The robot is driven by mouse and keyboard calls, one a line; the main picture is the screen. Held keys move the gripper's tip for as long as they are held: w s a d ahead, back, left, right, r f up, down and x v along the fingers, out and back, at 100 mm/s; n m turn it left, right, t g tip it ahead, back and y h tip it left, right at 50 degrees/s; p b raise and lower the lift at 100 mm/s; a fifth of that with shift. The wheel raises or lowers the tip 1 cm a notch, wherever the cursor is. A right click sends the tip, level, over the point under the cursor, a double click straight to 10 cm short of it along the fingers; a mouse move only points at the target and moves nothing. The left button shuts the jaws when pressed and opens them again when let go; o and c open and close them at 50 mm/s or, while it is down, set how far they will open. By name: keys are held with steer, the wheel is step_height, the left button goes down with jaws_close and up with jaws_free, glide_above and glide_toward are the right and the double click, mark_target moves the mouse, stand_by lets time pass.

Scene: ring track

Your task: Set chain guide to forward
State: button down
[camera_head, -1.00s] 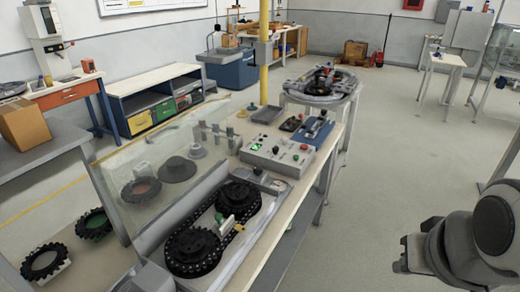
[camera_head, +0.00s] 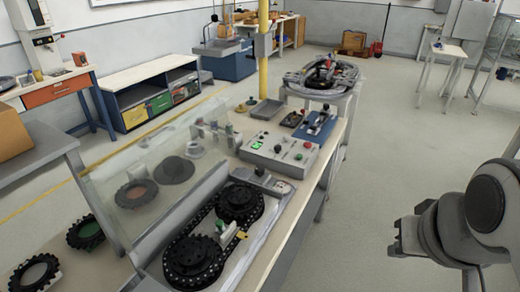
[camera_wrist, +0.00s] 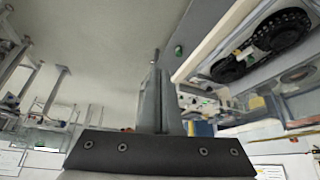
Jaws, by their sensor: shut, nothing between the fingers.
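The chain track is a loop of black chain around two dark sprockets (camera_head: 240,203) (camera_head: 193,260) on a pale bench, low in the middle of the head view. The chain guide (camera_head: 228,238), a small pale piece with green and yellow parts, sits between the sprockets; its exact setting is too small to tell. The sprockets also show at upper right in the wrist view (camera_wrist: 280,30). My gripper (camera_wrist: 160,95) points away from the wrist camera with its fingers together and empty, apart from the track. In the head view my arm is at the right, well clear of the bench.
A grey control box (camera_head: 278,152) with a green display and buttons stands behind the track. A clear panel (camera_head: 150,170) stands along the track's left side. A round ring fixture (camera_head: 320,75) stands farther back. The floor (camera_head: 370,170) right of the bench is open.

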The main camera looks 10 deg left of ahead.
steer(key=w+a+r+n, duration=0.1)
steer(key=w+a+n, duration=0.2)
steer(key=w+a, duration=0.5)
steer(key=n+g+y+b, duration=0.1)
steer(key=n+g+y, duration=0.2)
steer(key=n, duration=0.3)
glide_above(223, 228)
steer(key=a, duration=0.3)
step_height(223, 228, down, 17)
steer(key=shift+w+d+f, duration=0.15)
steer(key=shift+w+d, duration=0.1)
steer(key=shift+w, duration=0.2)
steer(key=x, duration=0.9)
steer(key=shift+f, duration=0.5)
steer(key=shift+s+d+f, duration=0.2)
steer(key=shift+s+d, duration=1)
steer(key=shift+d, duration=0.15)
